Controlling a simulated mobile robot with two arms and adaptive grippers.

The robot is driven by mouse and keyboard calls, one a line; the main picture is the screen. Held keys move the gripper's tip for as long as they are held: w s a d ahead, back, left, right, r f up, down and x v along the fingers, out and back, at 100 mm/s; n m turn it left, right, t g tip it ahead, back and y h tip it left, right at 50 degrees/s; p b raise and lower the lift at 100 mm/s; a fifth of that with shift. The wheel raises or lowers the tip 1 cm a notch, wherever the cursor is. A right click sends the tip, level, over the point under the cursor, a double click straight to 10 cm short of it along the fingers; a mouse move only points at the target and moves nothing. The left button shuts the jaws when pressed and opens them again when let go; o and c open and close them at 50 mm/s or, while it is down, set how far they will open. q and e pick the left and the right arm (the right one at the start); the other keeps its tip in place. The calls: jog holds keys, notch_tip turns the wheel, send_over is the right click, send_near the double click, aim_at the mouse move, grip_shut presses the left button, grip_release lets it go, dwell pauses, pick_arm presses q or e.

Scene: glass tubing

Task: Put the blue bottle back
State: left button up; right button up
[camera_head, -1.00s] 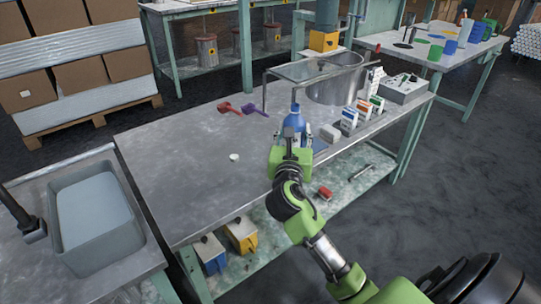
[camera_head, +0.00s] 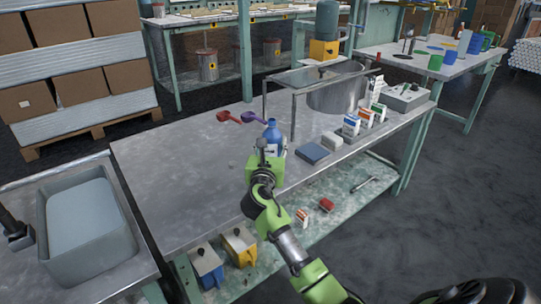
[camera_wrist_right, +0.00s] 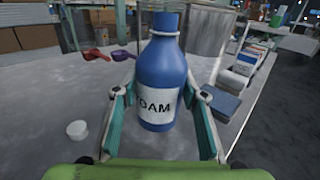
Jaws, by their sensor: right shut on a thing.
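The blue bottle (camera_head: 271,133) is upright at the front part of the metal workbench (camera_head: 180,180). In the right wrist view it has a blue cap and a white label reading "OAM" (camera_wrist_right: 160,104). My right gripper (camera_head: 268,151) is shut on the bottle, with one finger on each side of its lower body. Its fingers also show in the right wrist view (camera_wrist_right: 160,110). My left gripper is not in view.
A blue-grey pad (camera_head: 311,153) and a white block (camera_head: 332,139) lie right of the bottle. Small cartons (camera_head: 351,125) stand farther right. Red (camera_head: 229,117) and purple (camera_head: 254,117) scoops lie behind. A metal frame (camera_head: 293,115) and steel pot (camera_head: 338,97) stand behind right. The bench's left is mostly clear.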

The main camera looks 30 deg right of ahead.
aim_at(271, 153)
jog(key=f, duration=0.1)
jog(key=f+b, duration=0.2)
jog(key=shift+w+f, duration=0.15)
jog(key=shift+w, duration=0.15)
jog(key=shift+f, duration=0.25)
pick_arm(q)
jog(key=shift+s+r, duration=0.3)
pick_arm(e)
jog(key=shift+r, duration=0.1)
jog(key=o, duration=1.2)
